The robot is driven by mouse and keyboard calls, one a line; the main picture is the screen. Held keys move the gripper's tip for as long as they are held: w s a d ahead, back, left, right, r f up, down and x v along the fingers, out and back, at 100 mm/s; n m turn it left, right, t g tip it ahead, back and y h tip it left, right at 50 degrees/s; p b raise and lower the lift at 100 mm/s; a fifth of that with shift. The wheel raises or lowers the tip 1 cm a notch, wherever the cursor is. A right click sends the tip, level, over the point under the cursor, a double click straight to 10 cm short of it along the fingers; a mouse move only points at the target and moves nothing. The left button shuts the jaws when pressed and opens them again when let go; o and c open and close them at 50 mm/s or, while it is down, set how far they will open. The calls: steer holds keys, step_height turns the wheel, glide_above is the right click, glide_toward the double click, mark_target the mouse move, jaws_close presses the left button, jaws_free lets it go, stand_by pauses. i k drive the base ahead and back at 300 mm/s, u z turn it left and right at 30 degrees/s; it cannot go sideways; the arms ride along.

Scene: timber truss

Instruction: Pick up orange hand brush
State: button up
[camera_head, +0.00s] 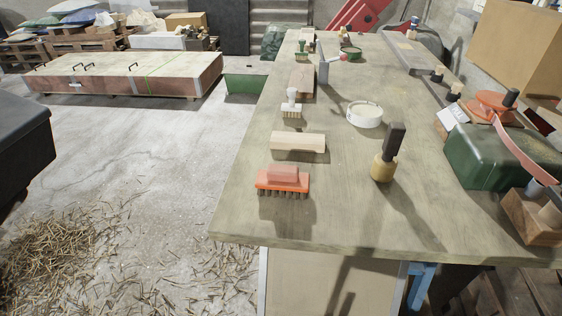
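The orange hand brush (283,180) lies bristles down near the front left corner of the workbench (340,215). It has an orange body with a raised, paler block grip on top and dark bristle tufts below. A light wooden block (298,143) lies just behind it, apart from it. My gripper is not in view, and nothing is seen touching the brush.
A tool with a dark handle and round wooden base (386,158) stands right of the brush. A white round dish (365,114) and small white-handled brush (292,103) are farther back. A green box (490,155) stands right. Wood shavings (50,255) litter the floor left.

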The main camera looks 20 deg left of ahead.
mark_target(277, 180)
steer(key=z, duration=0.15)
steer(key=k, duration=1)
steer(key=u, duration=0.75)
steer(key=i, duration=0.8)
